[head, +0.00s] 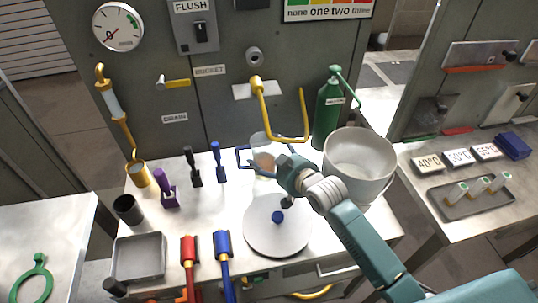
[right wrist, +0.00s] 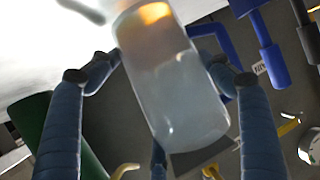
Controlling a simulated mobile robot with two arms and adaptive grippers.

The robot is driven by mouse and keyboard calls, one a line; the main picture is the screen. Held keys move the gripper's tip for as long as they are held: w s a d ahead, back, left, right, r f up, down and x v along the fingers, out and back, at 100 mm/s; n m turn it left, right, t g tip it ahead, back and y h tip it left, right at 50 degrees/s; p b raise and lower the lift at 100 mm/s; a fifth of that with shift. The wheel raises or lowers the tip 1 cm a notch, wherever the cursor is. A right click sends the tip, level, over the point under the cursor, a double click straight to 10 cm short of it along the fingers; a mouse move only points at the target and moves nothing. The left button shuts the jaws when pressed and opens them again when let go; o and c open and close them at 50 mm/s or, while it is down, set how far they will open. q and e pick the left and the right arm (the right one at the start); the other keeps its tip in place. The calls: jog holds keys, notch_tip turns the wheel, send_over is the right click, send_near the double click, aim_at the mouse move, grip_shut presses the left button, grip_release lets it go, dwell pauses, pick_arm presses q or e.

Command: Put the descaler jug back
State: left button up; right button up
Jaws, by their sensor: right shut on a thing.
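The descaler jug, a clear jug with some orange liquid and a blue handle, is at the back middle of the worktop in the head view (head: 261,144). My right gripper (head: 278,164) is shut around its body from the right. In the right wrist view the jug (right wrist: 178,95) fills the middle between the two fingers of the gripper (right wrist: 155,75), with the orange liquid at the top of the picture. The gripper partly hides the jug, and I cannot tell if its base touches the worktop. My left gripper is not in view.
A large white bucket (head: 358,152) stands right of the jug, before a green bottle (head: 327,112). A round white lid (head: 262,235) with a blue knob lies in front. Yellow pipes (head: 262,105) hang above. Blue, black and purple handled tools (head: 217,160) stand to the left.

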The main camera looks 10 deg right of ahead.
jog(key=shift+w, duration=0.2)
jog(key=shift+f, duration=0.15)
jog(key=o, duration=1.5)
jog(key=shift+s+f, duration=0.1)
jog(key=shift+o, duration=0.2)
jog(key=shift+r, duration=0.2)
jog(key=v, duration=1.2)
